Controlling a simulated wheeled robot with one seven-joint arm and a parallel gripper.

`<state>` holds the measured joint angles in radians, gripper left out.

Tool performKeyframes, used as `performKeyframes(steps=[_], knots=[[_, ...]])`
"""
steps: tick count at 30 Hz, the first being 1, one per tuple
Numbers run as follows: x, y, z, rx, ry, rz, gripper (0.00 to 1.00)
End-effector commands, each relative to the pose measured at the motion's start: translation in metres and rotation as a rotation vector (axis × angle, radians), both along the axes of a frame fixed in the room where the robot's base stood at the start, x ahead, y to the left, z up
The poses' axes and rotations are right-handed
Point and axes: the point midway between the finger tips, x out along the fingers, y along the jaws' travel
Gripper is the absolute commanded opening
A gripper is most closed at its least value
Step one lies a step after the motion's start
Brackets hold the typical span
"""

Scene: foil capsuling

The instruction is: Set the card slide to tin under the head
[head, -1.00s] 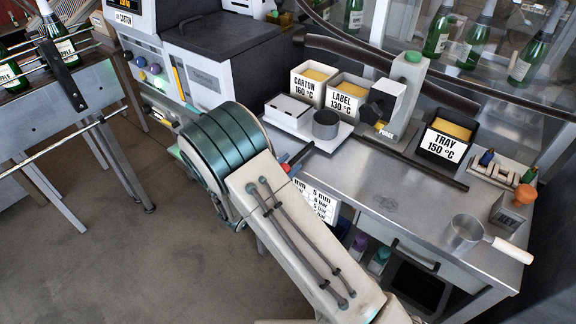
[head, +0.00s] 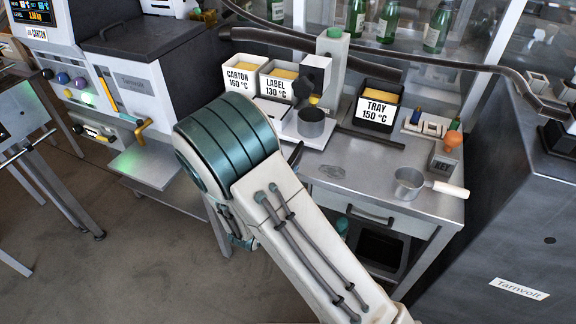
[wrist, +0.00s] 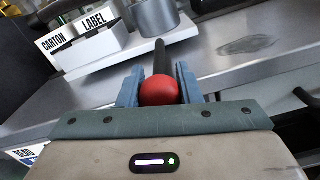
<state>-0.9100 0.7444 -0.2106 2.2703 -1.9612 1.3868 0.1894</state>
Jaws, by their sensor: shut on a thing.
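The card slide (head: 297,140) is a white plate on the bench, carrying a white box (head: 272,110) and a grey tin (head: 311,123). The dark dispensing head (head: 314,82) hangs from a pale column, and the tin stands beneath its yellow tip in the head view. In the wrist view, my gripper (wrist: 160,88) is shut on a red ball knob (wrist: 160,91) on a dark rod, which runs toward the slide (wrist: 125,55) and tin (wrist: 154,17). My arm hides the gripper and knob in the head view.
A saucepan (head: 409,183) and an orange-knobbed block (head: 444,158) are at the right of the bench. A dark Tarnvolt cabinet (head: 510,220) stands at far right. The bench front is mostly clear.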

Motion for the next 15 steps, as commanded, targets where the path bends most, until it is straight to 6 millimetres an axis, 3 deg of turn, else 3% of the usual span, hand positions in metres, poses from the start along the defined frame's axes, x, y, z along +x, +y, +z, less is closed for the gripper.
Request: performKeyframes(steps=[13, 14, 15], knots=[[-0.0032, 0.0009, 0.0000, 0.001, 0.001, 0.011, 0.00], [-0.0032, 0.0009, 0.0000, 0.001, 0.001, 0.011, 0.40], [-0.0030, 0.0008, 0.0000, 0.001, 0.001, 0.011, 0.51]])
